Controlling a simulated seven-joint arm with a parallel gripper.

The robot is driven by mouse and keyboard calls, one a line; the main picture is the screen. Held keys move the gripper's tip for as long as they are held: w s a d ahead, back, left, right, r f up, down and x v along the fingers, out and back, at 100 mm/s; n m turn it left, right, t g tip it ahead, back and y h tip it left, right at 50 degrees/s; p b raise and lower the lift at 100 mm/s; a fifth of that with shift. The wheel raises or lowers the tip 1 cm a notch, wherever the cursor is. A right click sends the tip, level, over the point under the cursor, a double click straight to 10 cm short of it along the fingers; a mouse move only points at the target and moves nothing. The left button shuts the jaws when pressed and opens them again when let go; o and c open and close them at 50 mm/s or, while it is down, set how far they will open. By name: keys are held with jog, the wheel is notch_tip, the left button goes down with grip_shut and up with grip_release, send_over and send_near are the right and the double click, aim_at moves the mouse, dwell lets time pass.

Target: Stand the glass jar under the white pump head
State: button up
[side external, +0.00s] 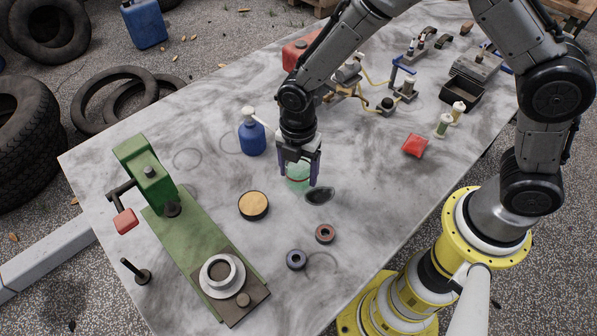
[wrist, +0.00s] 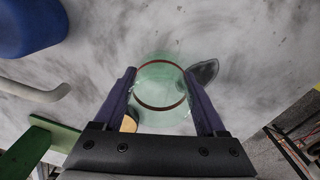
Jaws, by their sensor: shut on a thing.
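A clear green glass jar (side external: 298,184) with red bands is upright between the fingers of my gripper (side external: 300,176), right of the blue bottle. In the wrist view my gripper (wrist: 161,78) is shut on the jar (wrist: 160,96), one finger on each side. I cannot tell whether its base touches the table. The white pump head (side external: 248,113) tops the blue bottle (side external: 252,138), its spout pointing right towards my gripper. In the wrist view the white spout (wrist: 42,95) and blue bottle (wrist: 35,25) are at the left, apart from the jar.
A dark oval piece (side external: 319,195) lies close beside the jar. A tan-topped round tin (side external: 254,205), two small rings (side external: 325,233) and a green press (side external: 185,225) are nearer the front. A red packet (side external: 414,145) lies right. The table between bottle and jar is clear.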

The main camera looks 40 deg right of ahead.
jog(key=shift+f, duration=0.4)
jog(key=shift+f, duration=0.15)
jog(key=o, duration=1.5)
jog(key=shift+c, duration=0.2)
